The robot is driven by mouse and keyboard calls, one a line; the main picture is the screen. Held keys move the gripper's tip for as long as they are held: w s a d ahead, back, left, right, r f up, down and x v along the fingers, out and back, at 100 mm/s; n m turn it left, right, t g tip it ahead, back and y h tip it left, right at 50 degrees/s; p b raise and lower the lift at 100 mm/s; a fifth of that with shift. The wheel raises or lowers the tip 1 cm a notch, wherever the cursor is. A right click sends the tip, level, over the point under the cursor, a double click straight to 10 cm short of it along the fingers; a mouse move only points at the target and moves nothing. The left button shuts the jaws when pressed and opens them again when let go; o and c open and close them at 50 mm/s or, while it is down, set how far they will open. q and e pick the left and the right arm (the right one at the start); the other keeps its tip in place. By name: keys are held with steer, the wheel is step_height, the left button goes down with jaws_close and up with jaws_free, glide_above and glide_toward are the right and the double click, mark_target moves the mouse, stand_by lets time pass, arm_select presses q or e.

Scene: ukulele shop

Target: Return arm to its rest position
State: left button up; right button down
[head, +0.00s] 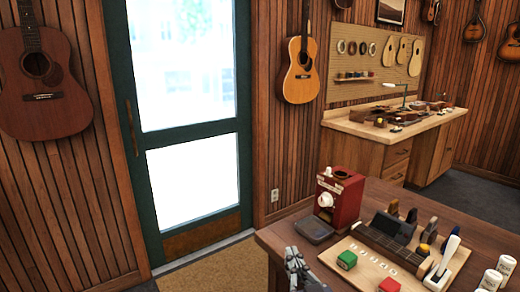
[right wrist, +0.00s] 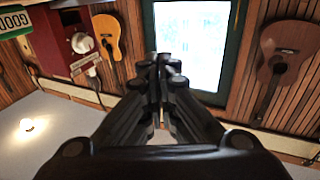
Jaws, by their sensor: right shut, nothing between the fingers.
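My right gripper (head: 297,262) shows at the bottom of the head view, beside the near left edge of the brown table (head: 283,240). In the right wrist view the same gripper (right wrist: 162,75) has its dark fingers together, with nothing between them. It appears apart from the things on the table. Most of the right arm is out of the head view. My left gripper is in neither view.
White containers (head: 506,265) stand at the right. A glass door (head: 190,165) and doormat (head: 215,268) lie left of the table.

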steer(key=s+d+f+m+g+h, duration=0.1)
steer(key=s+d+f+g+h, duration=0.1)
steer(key=s+d+f+g, duration=0.5)
steer(key=s+d+f+m+g+h, duration=0.1)
steer(key=s+d+f+h, duration=0.15)
steer(key=s+f, duration=0.6)
steer(key=s+d+f+n+g, duration=0.1)
steer(key=s+d+f+g, duration=0.15)
steer(key=s+f, duration=0.35)
steer(key=s+d+f+g, duration=0.1)
steer(key=s+f+g, duration=0.3)
steer(key=s, duration=0.5)
step_height(320, 180, down, 27)
steer(key=s+g, duration=0.2)
steer(key=s+d+f, duration=0.3)
steer(key=s+f, duration=1.2)
steer(key=s, duration=0.1)
steer(key=shift+n+g+y, duration=0.35)
steer(key=shift+n, duration=0.05)
